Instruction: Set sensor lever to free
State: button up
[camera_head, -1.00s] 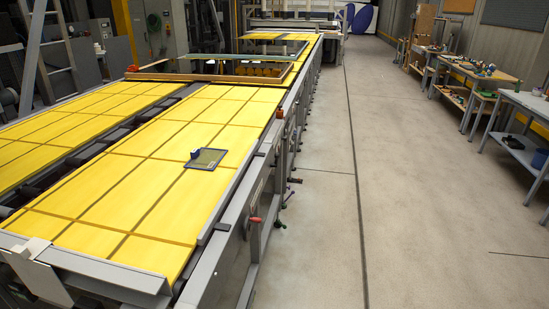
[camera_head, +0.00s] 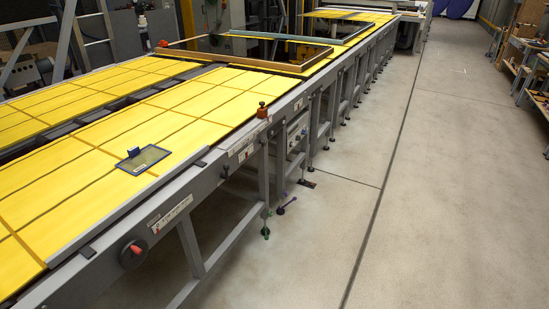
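No part is clearly marked as the sensor lever, so I cannot tell which one it is. A red-tipped handle on a round black knob (camera_head: 133,252) sits on the near side rail of the long table (camera_head: 160,219). An orange block with a dark knob (camera_head: 262,110) stands on the rail farther along. A small dark-framed panel with an upright blue grip (camera_head: 144,159) lies on the yellow table surface (camera_head: 75,175). My gripper is not in view.
Clear concrete floor (camera_head: 370,235) runs along the table's right side. Wooden workbenches (camera_head: 530,80) stand at the far right.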

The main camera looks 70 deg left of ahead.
aim_at(225, 176)
jog(key=i, duration=0.75)
jog(key=u, duration=1.35)
jog(key=k, duration=0.15)
jog(key=u, duration=2.25)
jog(key=i, duration=0.9)
jog(key=u, duration=0.35)
jog(key=i, duration=1.1)
